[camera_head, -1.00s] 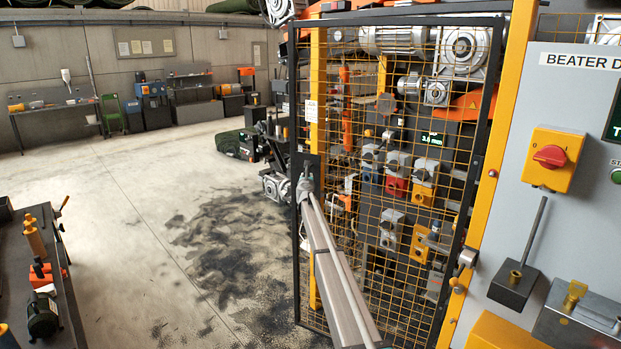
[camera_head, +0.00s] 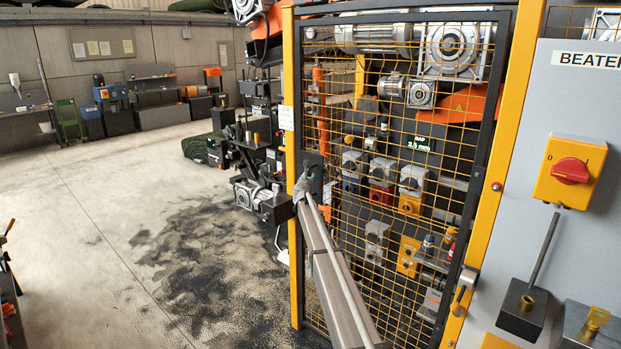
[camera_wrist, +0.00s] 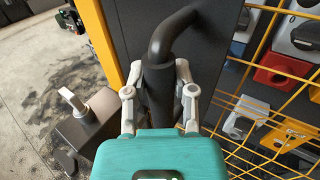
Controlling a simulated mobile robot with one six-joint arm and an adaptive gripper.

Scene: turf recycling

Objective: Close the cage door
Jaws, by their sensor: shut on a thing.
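The cage door (camera_head: 502,110) has a black frame and yellow wire mesh. Its free edge is at the left, in line with the yellow post (camera_head: 289,75); I cannot tell whether it touches the post. The black door handle (camera_wrist: 172,38) is a bent bar on a dark plate (camera_wrist: 138,18), near the free edge. My gripper (camera_head: 303,186) reaches it from below in the head view. In the wrist view my gripper (camera_wrist: 160,98) has its fingers on both sides of the handle, closed on it. The fingers hide part of the handle.
Behind the mesh are motors (camera_head: 455,50) and several switch boxes (camera_head: 410,188). A grey control panel (camera_head: 575,100) with a red rotary switch (camera_head: 571,170) stands at the right. A dark block (camera_wrist: 85,125) sits left of the post. Open, dark-stained floor (camera_head: 130,235) lies to the left.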

